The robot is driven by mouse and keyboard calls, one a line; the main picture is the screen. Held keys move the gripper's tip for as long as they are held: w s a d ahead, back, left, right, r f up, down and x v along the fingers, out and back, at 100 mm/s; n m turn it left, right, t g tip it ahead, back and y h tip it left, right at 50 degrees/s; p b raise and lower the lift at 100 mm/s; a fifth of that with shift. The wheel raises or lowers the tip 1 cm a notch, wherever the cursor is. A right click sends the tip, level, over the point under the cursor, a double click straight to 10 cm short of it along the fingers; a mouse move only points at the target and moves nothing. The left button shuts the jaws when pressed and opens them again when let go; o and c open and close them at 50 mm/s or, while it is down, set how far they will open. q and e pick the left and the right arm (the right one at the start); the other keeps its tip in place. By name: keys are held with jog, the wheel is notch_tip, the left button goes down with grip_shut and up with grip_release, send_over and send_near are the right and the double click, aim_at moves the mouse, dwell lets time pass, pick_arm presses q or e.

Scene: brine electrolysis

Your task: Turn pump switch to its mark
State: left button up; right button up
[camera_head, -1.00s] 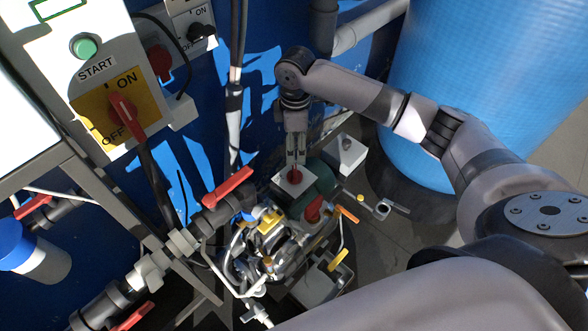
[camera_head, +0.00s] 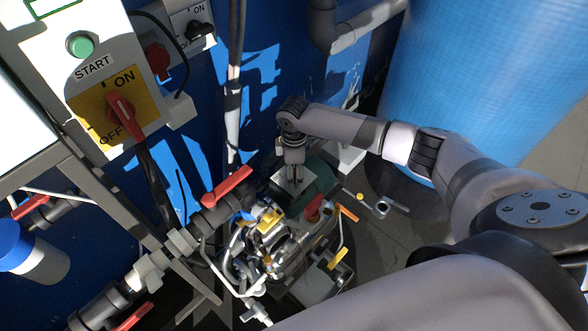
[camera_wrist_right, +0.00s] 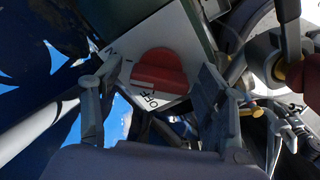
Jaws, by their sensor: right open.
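The pump switch is a red round knob (camera_wrist_right: 160,70) with a raised grip bar, on a white box face (camera_wrist_right: 180,28) with OFF printed beside it. In the head view the white box (camera_head: 279,185) stands low by the blue wall, and my right gripper hides the knob. My right gripper (camera_head: 295,180) points down over the box. In the right wrist view its two fingers (camera_wrist_right: 155,78) are open, one on each side of the knob, with gaps visible. I cannot tell how deep they reach. My left gripper is not in view.
A dark green pump body (camera_head: 322,180) and a tangle of pipes and valves (camera_head: 268,250) sit close beside the box. A red valve lever (camera_head: 228,186) is to the left. A control panel with a red ON/OFF switch (camera_head: 122,110) is upper left. A blue tank (camera_head: 480,80) stands right.

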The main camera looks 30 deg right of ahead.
jog(key=shift+c, duration=0.4)
jog(key=c, duration=1.1)
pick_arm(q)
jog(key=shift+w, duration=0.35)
pick_arm(e)
jog(key=shift+o, duration=0.2)
